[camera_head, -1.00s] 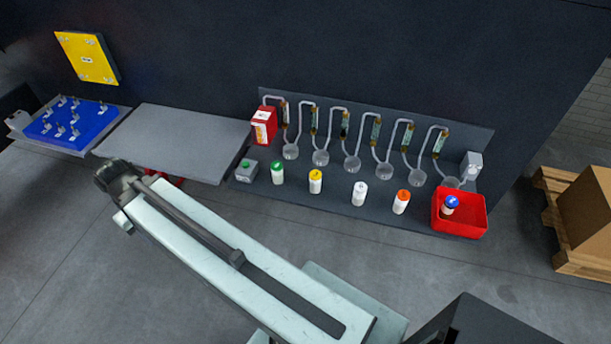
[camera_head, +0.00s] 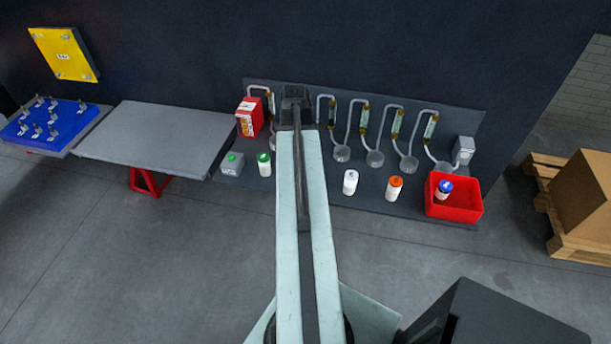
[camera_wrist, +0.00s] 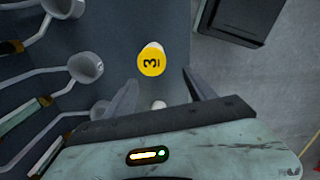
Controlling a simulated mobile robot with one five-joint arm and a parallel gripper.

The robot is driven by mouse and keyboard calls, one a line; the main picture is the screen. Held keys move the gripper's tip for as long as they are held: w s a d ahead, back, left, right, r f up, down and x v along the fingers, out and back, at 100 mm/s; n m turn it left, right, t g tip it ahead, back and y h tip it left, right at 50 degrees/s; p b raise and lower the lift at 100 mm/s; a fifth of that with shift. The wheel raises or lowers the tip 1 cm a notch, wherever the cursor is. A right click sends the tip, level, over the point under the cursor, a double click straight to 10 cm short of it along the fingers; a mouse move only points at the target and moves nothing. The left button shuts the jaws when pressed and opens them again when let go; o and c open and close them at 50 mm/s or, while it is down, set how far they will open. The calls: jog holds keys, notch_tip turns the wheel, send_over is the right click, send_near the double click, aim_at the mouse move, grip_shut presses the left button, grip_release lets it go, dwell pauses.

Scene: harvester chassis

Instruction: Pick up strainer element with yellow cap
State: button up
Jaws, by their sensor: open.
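The strainer element with the yellow cap (camera_wrist: 151,62) stands on the dark shelf in the wrist view, seen from above, with a "3" mark on its cap. My gripper (camera_wrist: 160,77) is open, its two fingers spread on either side in the picture, just below the cap. Nothing is between the fingertips that I can see held. In the head view my arm covers the yellow-capped element. A small white round thing (camera_wrist: 158,104) shows partly between the fingers, mostly hidden by the gripper body.
In the head view, green-capped (camera_head: 264,164), white-capped (camera_head: 350,182) and orange-capped (camera_head: 394,188) elements stand on the shelf. A red bin (camera_head: 462,206) holds a blue-capped one. Clear cups with bent pipes line the wall. A grey table (camera_head: 155,140) is bare at left.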

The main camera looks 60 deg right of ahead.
jog(key=shift+s+d+f, duration=0.2)
jog(key=shift+s+d, duration=0.7)
jog(key=shift+s, duration=0.2)
jog(key=f+b, duration=0.8)
jog(key=shift+w, duration=0.2)
jog(key=shift+r, duration=0.2)
grip_shut()
